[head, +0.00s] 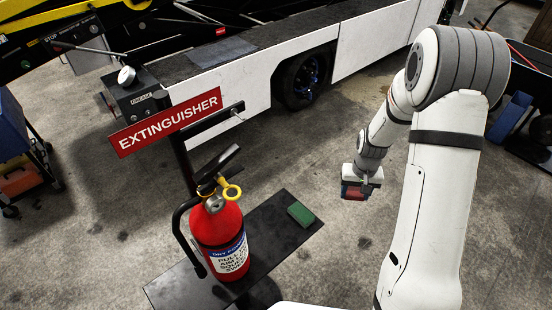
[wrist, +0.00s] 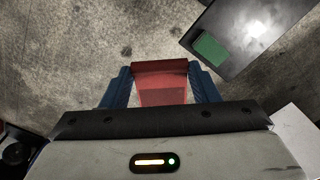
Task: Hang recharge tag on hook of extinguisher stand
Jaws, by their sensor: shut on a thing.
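My gripper (head: 354,191) hangs over the concrete floor, right of the extinguisher stand. In the wrist view its blue fingers (wrist: 161,72) are shut on the sides of a red tag (wrist: 162,88). The tag's hole, if any, is hidden. The extinguisher stand (head: 180,155) is a black post with a red EXTINGUISHER sign (head: 165,122). A short black arm, seemingly the hook (head: 238,108), sticks out right of the sign; its tip shape is too small to tell. The tag is apart from it, lower and to the right. A red extinguisher (head: 218,235) stands on the base.
The black base plate (head: 265,240) bears a green block (head: 301,213), also in the wrist view (wrist: 209,50). A white belt loader (head: 245,85) with a dark wheel (head: 303,78) stands behind. A blue cart (head: 20,140) is at left. Floor around my gripper is clear.

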